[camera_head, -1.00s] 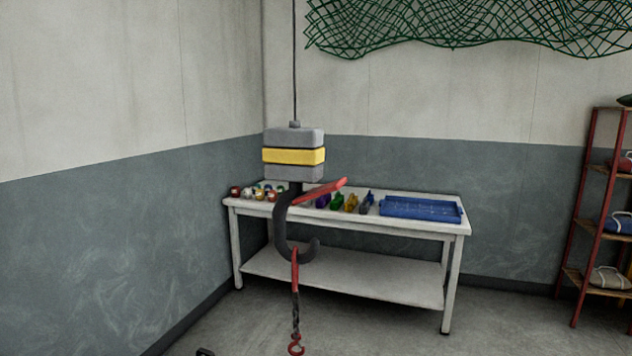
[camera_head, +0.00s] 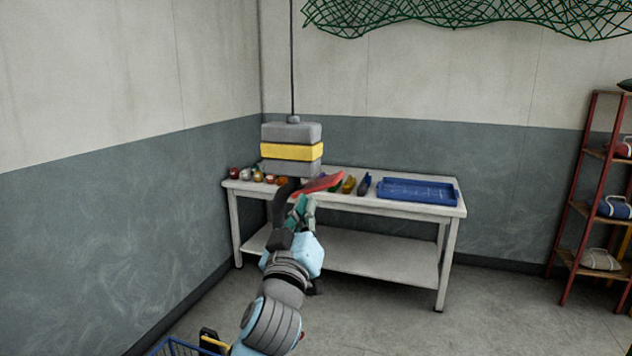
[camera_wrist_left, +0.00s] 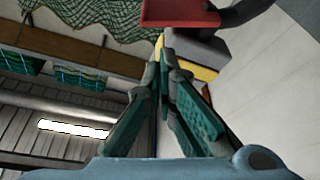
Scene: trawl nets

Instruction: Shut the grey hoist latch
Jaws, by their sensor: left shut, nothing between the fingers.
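The hoist block (camera_head: 290,133), grey with a yellow band, hangs on a cable in front of a white table. Its dark hook (camera_head: 281,205) hangs below, mostly hidden by my left arm. The red latch (camera_head: 322,183) sticks out to the right from the hook's shank, tilted upward, standing open. It also shows in the left wrist view (camera_wrist_left: 180,12), just beyond the fingertips. My left gripper (camera_head: 302,203) is shut and empty, just under the latch. I cannot tell whether it touches it. The hook's tip is hidden. My right gripper is not in view.
The white table (camera_head: 420,207) stands behind with a blue tray (camera_head: 418,191) and several small coloured items. A red shelf rack (camera_head: 576,215) with bags is at the right. A green net (camera_head: 450,15) hangs above. The floor between table and rack is clear.

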